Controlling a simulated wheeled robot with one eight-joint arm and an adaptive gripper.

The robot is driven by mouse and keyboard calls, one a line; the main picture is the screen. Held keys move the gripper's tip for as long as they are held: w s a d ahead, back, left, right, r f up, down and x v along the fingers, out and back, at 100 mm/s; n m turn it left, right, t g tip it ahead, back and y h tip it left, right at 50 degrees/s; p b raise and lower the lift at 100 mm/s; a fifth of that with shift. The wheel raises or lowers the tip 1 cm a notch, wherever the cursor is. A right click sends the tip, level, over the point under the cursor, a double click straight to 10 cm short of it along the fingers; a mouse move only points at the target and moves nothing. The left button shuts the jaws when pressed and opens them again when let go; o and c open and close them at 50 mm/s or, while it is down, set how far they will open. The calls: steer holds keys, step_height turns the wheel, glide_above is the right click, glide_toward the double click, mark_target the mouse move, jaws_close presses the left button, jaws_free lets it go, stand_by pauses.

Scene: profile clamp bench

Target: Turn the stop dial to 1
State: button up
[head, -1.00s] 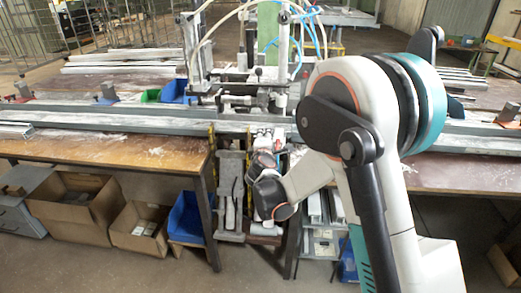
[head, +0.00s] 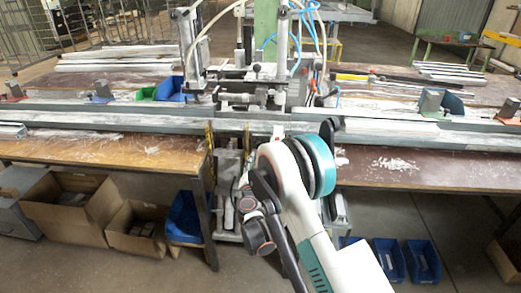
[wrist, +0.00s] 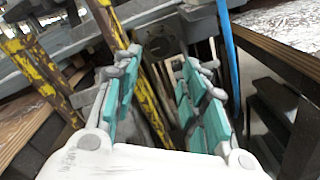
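I cannot clearly make out the stop dial or its numbers in either view. In the wrist view, my gripper (wrist: 157,85) is open, its two teal-padded fingers apart with nothing between them. Beyond the fingertips is a dark block (wrist: 162,44) with a small round feature, under the bench's grey metal profile; I cannot tell whether it is the dial. In the head view, my arm is folded low in front of the clamp bench (head: 250,88), and my fingers are too hidden to tell apart there.
Yellow-marked uprights (wrist: 36,65) stand left of my gripper. A blue hose (wrist: 228,55) runs close by the right finger. A wooden tabletop (head: 400,168) lies right of the gap, with blue bins (head: 422,260) on the floor below. Cardboard boxes (head: 68,225) stand at left.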

steer(key=w+b, duration=0.3)
steer(key=w, duration=0.8)
steer(key=shift+d, duration=0.15)
steer(key=c, duration=0.8)
